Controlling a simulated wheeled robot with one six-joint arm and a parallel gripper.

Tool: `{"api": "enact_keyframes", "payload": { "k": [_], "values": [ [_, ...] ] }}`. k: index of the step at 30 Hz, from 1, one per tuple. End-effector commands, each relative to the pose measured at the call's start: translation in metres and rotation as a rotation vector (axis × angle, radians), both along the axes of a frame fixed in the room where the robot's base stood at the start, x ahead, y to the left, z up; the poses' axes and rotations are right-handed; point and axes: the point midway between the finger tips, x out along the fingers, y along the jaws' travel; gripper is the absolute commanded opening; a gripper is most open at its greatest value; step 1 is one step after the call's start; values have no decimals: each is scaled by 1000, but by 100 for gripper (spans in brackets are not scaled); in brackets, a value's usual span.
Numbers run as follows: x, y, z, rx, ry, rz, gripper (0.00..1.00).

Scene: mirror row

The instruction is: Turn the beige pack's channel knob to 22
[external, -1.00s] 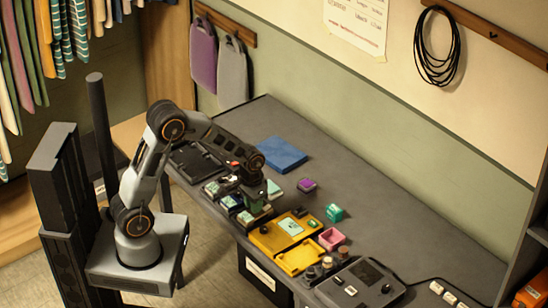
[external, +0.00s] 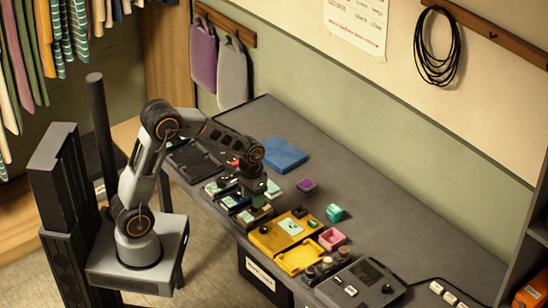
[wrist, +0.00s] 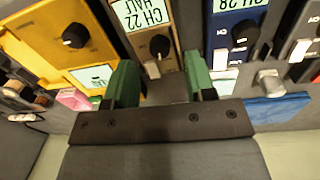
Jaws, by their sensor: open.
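The beige pack (wrist: 176,82) is at the middle of the wrist view. It bears a pale green label (wrist: 145,20) reading "CH 22 HALF", upside down here, and a black channel knob (wrist: 160,46) with a light pointer line. In the external view the beige pack (external: 258,216) is partly hidden under my gripper (external: 256,200). In the wrist view my gripper (wrist: 161,66) is open and empty. Its green fingers stand apart to either side of the beige pack, just short of the knob in the picture. I cannot tell whether they touch anything.
A yellow pack (wrist: 40,35) with its own black knob lies on one side. A dark blue pack (wrist: 232,30) labelled "CH 28" lies close on the other.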

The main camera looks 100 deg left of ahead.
Motion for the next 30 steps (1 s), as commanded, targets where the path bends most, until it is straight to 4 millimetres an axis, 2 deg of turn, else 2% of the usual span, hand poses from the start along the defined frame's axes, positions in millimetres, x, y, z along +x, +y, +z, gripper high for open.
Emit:
{"api": "enact_keyframes", "payload": {
  "k": [1, 6, 15, 21, 30],
  "values": [
    [0, 1, 12, 4, -4, 0, 50],
    [-1, 3, 47, 3, -4, 0, 50],
    [-4, 5, 93, 1, -1, 1, 50],
    [-5, 5, 106, -1, 1, 1, 50],
    [-5, 5, 108, -1, 1, 1, 50]
  ]
}}
